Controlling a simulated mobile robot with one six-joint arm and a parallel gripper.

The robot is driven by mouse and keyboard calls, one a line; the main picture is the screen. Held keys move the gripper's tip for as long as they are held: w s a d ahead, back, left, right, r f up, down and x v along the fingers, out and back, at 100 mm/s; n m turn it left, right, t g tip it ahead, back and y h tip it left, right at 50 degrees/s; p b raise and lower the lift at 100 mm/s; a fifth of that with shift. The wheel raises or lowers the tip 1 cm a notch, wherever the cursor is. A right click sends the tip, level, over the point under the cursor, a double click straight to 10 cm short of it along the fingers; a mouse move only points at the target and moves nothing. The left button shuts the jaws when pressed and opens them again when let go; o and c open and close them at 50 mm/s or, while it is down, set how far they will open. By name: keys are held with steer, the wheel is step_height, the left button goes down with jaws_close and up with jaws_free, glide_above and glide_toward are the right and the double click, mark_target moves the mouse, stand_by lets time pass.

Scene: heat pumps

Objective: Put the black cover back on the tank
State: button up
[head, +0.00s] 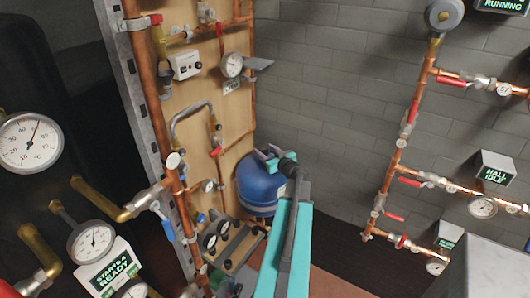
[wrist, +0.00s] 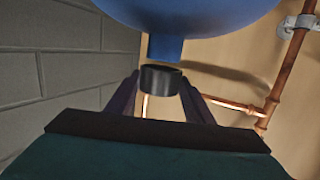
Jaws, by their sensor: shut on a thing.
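My gripper (wrist: 160,82) is shut on the black cover (wrist: 161,79), a short round cap between the two fingers. The cover is close to the end of the neck and roughly in line with it; I cannot tell whether they touch. In the head view my gripper (head: 268,154) is at the tank's top, and the cover cannot be made out.
The wooden board (head: 200,95) carries copper pipes, valves and gauges (head: 232,65) just left of the tank. A copper pipe (wrist: 240,107) runs near my gripper on the right of the wrist view. A grey block wall (head: 330,90) is behind. Another pipe run (head: 395,160) stands at right.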

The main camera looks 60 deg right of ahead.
steer(key=shift+b, duration=0.45)
stand_by(0.6)
steer(key=shift+f+b, duration=0.15)
steer(key=shift+b, duration=1.05)
stand_by(1.1)
steer(key=shift+f+b, duration=0.95)
steer(key=shift+b, duration=1.65)
stand_by(2.1)
